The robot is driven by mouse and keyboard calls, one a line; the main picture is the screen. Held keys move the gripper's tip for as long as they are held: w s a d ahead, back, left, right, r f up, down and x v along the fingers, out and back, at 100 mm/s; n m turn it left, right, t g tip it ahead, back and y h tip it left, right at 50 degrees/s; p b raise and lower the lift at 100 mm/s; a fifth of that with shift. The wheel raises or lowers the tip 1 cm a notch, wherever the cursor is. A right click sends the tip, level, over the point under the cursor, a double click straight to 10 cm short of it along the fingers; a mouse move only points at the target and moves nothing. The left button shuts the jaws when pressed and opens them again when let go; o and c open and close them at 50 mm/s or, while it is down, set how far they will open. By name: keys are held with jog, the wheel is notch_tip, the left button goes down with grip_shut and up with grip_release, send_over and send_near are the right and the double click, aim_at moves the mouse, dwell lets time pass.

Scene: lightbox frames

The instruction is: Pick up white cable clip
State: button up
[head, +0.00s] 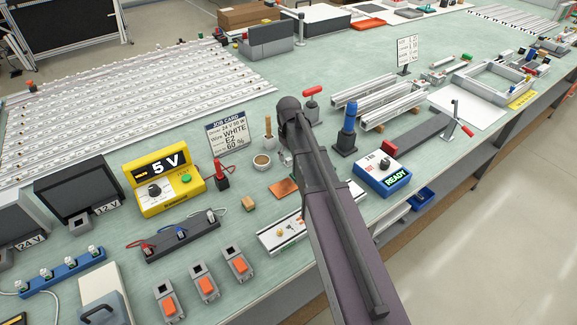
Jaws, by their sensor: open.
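I cannot make out a white cable clip for certain. A pale metal plate (272,240) lies near the bench's front edge, left of my arm, with small dark and yellowish bits on it too small to name. My arm runs from the lower right up to a dark joint over the middle of the bench and hides part of this plate and the bench behind it. The fingers of my gripper do not show, so I cannot see where they are relative to any clip.
A yellow 5 V supply (163,184), a job card (227,133), a small cup (261,161) and orange-button switches (204,284) stand left of my arm. A blue post (349,122), a READY box (381,175) and aluminium rails (378,97) stand right.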

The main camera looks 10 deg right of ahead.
jog(key=shift+f+b, duration=1)
jog(key=shift+f, duration=0.3)
jog(key=c, duration=0.9)
